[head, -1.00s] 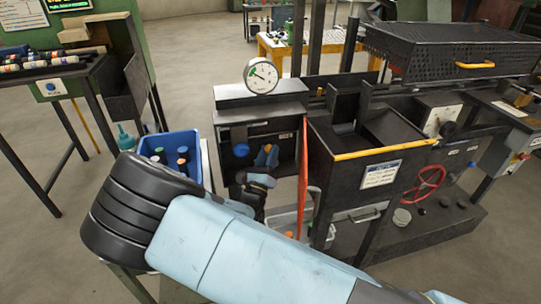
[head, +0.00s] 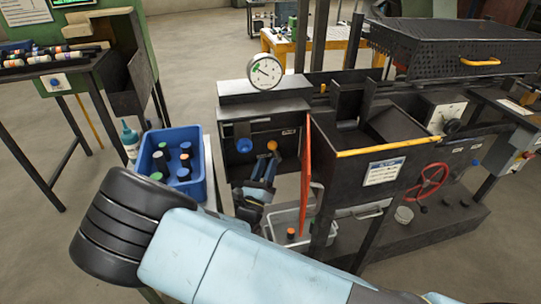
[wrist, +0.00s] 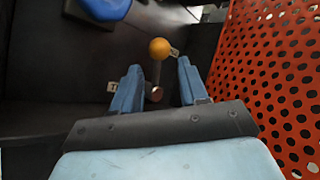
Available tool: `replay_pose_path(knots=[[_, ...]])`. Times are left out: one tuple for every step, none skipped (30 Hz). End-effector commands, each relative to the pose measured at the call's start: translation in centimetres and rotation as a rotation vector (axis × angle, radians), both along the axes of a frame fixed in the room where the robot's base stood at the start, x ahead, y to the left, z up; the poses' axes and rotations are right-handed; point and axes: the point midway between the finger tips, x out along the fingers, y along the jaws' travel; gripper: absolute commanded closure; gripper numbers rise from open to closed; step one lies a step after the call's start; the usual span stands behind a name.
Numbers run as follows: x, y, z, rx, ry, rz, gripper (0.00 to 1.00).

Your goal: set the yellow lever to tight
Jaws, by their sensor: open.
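The yellow lever shows as an orange-yellow ball knob (head: 272,145) on the dark front panel of the machine. In the wrist view the knob (wrist: 159,48) sits on a short dark stem just beyond my fingertips. My gripper (head: 263,170) is below the knob in the head view. In the wrist view its two blue fingers (wrist: 160,85) are apart, one on each side of the stem's line, with nothing clamped between them. A small label (wrist: 112,87) is beside the left finger and another (wrist: 174,53) is near the knob. The lever's marked setting is not readable.
An orange perforated panel (head: 305,170) stands close on the right of my gripper. A blue knob (head: 244,145) is to the left of the lever. A round gauge (head: 264,71) sits on top. A blue bin (head: 155,177) with bottles stands at left, and a grey tray (head: 283,243) is below.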

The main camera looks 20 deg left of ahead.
Motion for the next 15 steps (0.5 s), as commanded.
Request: replay_pose_path(knots=[[-0.9, 0.0, -0.6, -0.001, 0.001, 0.002, 0.56], [-1.4, 0.0, -0.9, -0.001, 0.002, 0.002, 0.56], [-2.1, 0.0, -1.3, -0.001, 0.002, 0.001, 0.56], [-2.6, 0.0, -1.5, -0.001, 0.001, 0.002, 0.56], [-3.1, 0.0, -1.9, 0.0, 0.001, 0.003, 0.56], [-3.7, 0.0, -2.2, 0.0, 0.002, 0.002, 0.56], [-4.1, -0.1, -2.5, -0.001, 0.002, 0.001, 0.56], [-4.5, -0.1, -2.7, -0.001, 0.002, 0.001, 0.56], [-4.9, -0.1, -3.0, -0.001, 0.001, 0.002, 0.56], [-5.3, -0.1, -3.2, 0.0, 0.001, 0.0, 0.56], [-5.6, -0.1, -3.4, 0.0, 0.001, 0.0, 0.56], [-5.9, -0.1, -3.6, 0.0, 0.001, 0.0, 0.56], [-6.1, -0.1, -3.7, 0.0, 0.001, 0.0, 0.56], [-6.3, -0.1, -3.8, 0.0, 0.001, 0.0, 0.56], [-6.5, -0.2, -3.9, 0.0, 0.001, 0.0, 0.56]])
